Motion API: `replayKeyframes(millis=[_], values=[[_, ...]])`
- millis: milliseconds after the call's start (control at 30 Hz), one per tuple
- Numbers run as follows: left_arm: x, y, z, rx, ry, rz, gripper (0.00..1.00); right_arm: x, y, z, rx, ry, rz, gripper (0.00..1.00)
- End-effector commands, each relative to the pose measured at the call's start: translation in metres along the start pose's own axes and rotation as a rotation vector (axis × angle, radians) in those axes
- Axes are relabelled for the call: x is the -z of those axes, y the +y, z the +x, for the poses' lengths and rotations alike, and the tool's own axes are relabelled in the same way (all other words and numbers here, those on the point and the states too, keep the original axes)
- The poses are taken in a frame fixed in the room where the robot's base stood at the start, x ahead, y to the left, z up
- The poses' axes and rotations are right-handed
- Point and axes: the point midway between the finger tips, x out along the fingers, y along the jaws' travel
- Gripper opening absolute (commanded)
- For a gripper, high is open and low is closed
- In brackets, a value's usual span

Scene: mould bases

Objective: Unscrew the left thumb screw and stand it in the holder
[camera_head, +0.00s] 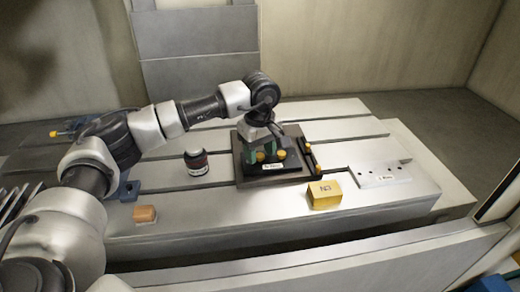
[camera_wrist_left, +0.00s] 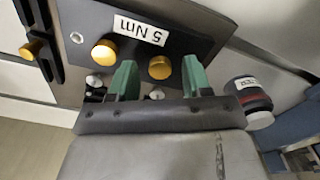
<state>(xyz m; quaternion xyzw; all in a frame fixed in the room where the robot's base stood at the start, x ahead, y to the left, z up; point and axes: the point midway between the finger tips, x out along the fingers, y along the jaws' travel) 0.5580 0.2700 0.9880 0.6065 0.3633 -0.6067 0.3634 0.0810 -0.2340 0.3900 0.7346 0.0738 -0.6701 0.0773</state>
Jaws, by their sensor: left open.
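Two gold thumb screws stand on a dark mould base (camera_head: 243,176). The left one (camera_head: 260,156) also shows in the left wrist view (camera_wrist_left: 160,67), which is turned about, so it lies right of the other there. The right screw (camera_head: 281,155) shows there too (camera_wrist_left: 104,52). My left gripper (camera_head: 263,154) is open above the base. Its green fingers (camera_wrist_left: 160,78) stand to either side of the left screw; I cannot tell whether they touch it. A pale block with small holes (camera_head: 372,181), possibly the holder, lies to the right. My right gripper is out of view.
A dark jar (camera_head: 196,162) stands left of the base. A yellow block (camera_head: 324,194) sits in front right, and an orange-brown block (camera_head: 145,214) at front left. Dark clamp strips with gold knobs (camera_head: 311,158) line the base's right side.

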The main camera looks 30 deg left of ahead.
Motion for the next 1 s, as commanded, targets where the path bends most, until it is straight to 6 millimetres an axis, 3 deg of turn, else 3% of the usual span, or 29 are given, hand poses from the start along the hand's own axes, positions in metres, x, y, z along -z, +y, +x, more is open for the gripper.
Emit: replayKeyframes(millis=[67,400,567,1000], values=[[0.0,-0.0001,-0.0004,0.0,0.0,0.0,0.49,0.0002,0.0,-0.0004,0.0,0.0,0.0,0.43],[0.0001,-0.0001,-0.0004,0.0,0.0,0.0,0.0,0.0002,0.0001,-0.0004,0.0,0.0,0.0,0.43],[0.0001,-0.0001,-0.0007,0.0,0.0,-0.061,0.0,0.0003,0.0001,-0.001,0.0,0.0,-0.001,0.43],[0.0005,0.0,-0.0014,0.0,0.0,-0.701,0.0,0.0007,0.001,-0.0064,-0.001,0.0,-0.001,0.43]])
